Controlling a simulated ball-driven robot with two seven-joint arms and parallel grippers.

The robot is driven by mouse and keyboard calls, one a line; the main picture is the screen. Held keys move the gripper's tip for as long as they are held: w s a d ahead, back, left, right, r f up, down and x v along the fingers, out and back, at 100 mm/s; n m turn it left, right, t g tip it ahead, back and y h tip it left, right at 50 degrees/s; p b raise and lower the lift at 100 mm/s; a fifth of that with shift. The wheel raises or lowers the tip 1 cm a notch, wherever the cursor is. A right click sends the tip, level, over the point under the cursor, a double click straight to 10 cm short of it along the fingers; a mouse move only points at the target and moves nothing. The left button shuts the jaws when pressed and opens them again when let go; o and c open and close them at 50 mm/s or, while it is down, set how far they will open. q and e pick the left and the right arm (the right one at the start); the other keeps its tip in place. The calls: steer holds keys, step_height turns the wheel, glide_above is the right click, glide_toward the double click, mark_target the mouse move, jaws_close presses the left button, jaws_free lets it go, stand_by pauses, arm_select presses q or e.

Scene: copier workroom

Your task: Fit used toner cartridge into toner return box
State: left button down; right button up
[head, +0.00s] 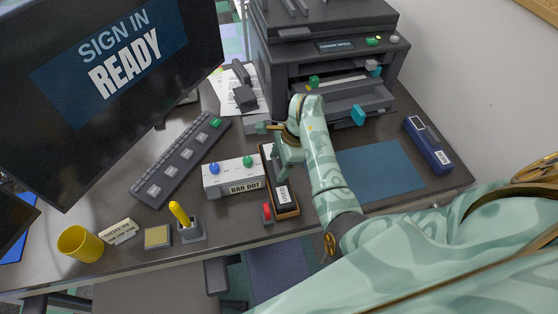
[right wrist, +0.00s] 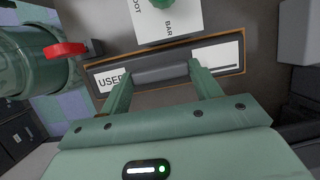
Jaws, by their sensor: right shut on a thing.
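The used toner cartridge (right wrist: 160,73) is a dark, long piece with a white "USED" label (head: 284,195) near its front end. It lies lengthwise within the outline of the brown, shallow toner return box (head: 297,212), whose rim also shows in the right wrist view (right wrist: 243,56). I cannot tell whether it is fully seated or slightly raised. My right gripper (head: 281,170) is above the box, its fingers (right wrist: 158,82) shut on the cartridge's grey middle part. The gripper hides part of the box's far end in the head view. My left gripper is not in view.
The printer (head: 340,75) is behind. A blue mat (head: 385,170) and blue cartridge (head: 428,146) lie right.

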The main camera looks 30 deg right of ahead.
steer(key=o, duration=1.4)
steer(key=shift+c, duration=0.2)
steer(key=p+v, duration=0.6)
steer(key=v, duration=1)
steer(key=shift+s+d, duration=0.1)
